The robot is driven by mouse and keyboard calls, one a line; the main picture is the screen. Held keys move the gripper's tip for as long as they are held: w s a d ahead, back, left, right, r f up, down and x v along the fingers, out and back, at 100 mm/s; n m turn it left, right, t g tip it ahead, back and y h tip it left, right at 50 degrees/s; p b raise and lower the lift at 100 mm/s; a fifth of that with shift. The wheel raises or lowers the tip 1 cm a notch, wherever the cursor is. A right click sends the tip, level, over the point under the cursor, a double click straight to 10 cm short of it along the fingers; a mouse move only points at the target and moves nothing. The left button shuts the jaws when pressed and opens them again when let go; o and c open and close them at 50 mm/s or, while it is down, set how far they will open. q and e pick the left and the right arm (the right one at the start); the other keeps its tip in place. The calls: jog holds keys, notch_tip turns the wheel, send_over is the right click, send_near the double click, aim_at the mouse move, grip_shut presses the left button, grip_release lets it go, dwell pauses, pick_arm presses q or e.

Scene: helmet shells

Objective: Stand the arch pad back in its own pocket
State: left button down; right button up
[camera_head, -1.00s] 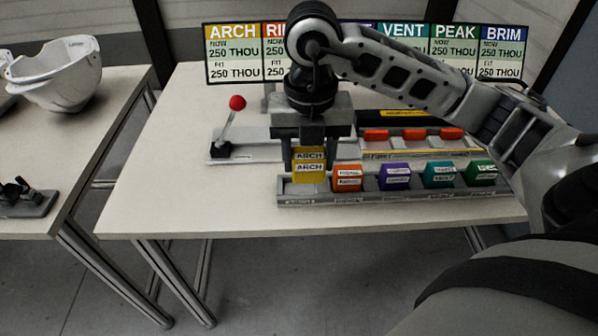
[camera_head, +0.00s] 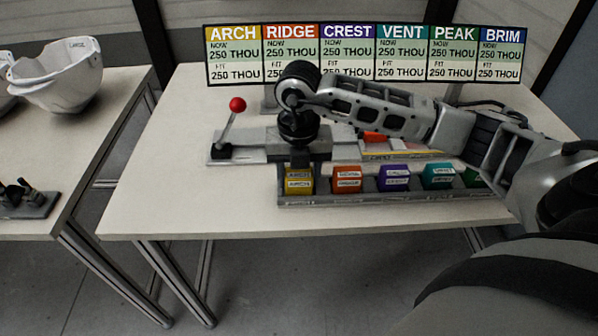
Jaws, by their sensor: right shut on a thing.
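The yellow arch pad (camera_head: 299,184) is upright at the leftmost pocket of the grey pad rack (camera_head: 340,201), level with the neighbouring pads. My right gripper (camera_head: 300,169) is directly above the rack's left end, pointing down, shut on the top of the arch pad. The gripper body hides the pad's top, and the rack's front wall hides its foot, so I cannot tell whether it touches the pocket floor. My left gripper is not in view.
Orange (camera_head: 347,179), purple (camera_head: 394,178) and teal (camera_head: 439,176) pads stand to the right in the rack. A red-knobbed lever (camera_head: 233,122) stands behind left. A sign board (camera_head: 362,54) is at the back. White helmet shells (camera_head: 62,78) lie on the left table.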

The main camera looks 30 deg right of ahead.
aim_at(299, 172)
jog(key=shift+f, duration=0.2)
jog(key=o, duration=1)
jog(key=shift+c, duration=0.2)
jog(key=shift+r, duration=0.15)
jog(key=shift+r, duration=0.25)
notch_tip(299, 172, up, 12)
jog(key=shift+f, duration=0.15)
